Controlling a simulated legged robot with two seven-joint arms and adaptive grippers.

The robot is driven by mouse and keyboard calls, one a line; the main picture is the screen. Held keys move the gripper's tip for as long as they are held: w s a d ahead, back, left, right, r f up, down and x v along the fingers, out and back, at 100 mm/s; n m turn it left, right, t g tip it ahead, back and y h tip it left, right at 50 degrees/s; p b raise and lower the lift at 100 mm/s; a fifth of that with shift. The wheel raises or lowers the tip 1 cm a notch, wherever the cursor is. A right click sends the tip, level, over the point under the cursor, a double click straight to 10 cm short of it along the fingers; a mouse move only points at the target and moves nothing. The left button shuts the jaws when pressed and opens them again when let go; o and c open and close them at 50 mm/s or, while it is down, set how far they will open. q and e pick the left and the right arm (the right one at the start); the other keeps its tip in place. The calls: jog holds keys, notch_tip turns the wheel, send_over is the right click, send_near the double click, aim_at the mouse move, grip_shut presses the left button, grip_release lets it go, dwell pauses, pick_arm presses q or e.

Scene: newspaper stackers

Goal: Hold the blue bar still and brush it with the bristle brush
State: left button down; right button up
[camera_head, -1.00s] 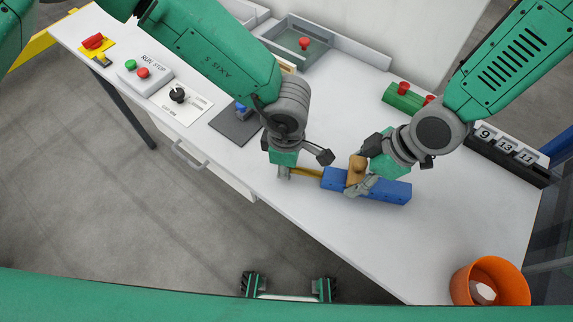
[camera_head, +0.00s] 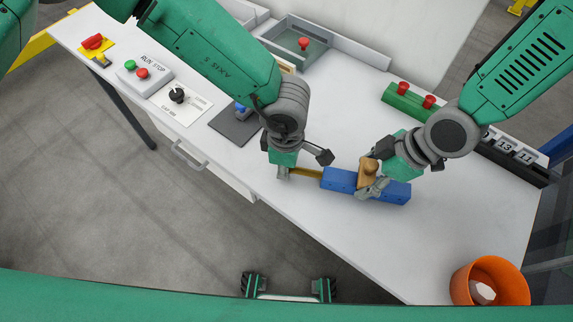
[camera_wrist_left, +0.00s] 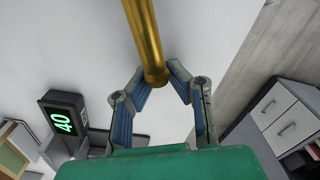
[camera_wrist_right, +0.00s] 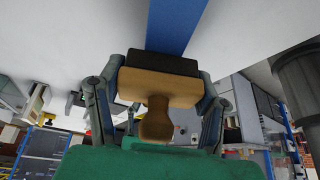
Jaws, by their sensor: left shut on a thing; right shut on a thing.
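The blue bar (camera_head: 341,180) lies on the white table in the head view. A brass-coloured rod (camera_head: 307,172) runs from its left end. My left gripper (camera_head: 284,172) is shut on this rod, and the rod shows between its fingers in the left wrist view (camera_wrist_left: 153,72). My right gripper (camera_head: 370,187) is shut on the bristle brush, which has a tan wooden back and knob (camera_head: 368,170). In the right wrist view, the brush (camera_wrist_right: 160,88) has its dark bristle side toward the blue bar (camera_wrist_right: 176,25). The brush is over the bar's right half; contact is hard to tell.
An orange bucket (camera_head: 462,287) with a pale thing in it stands at the front right. A green block with red knobs (camera_head: 408,99) and a dark number rack (camera_head: 507,160) lie at the right back. The table's front middle is clear.

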aim_at(399, 189)
jog(key=shift+s+d+f, duration=0.1)
jog(key=shift+s+d, duration=0.1)
jog(key=shift+d, duration=0.8)
jog(key=shift+s+d, duration=0.2)
jog(key=shift+d, duration=0.8)
jog(key=shift+s+d+f, duration=0.1)
jog(key=shift+s+d, duration=0.1)
jog(key=shift+d, duration=0.8)
jog(key=shift+s+d+r, duration=0.1)
jog(key=shift+d, duration=0.6)
jog(key=shift+s+d+r, duration=0.1)
jog(key=shift+d, duration=0.55)
jog(key=shift+r, duration=0.55)
jog(key=shift+a+r, duration=0.1)
jog(key=shift+r, duration=2.35)
pick_arm(q)
jog(key=c, duration=1.5)
grip_release()
jog(key=shift+o, duration=0.2)
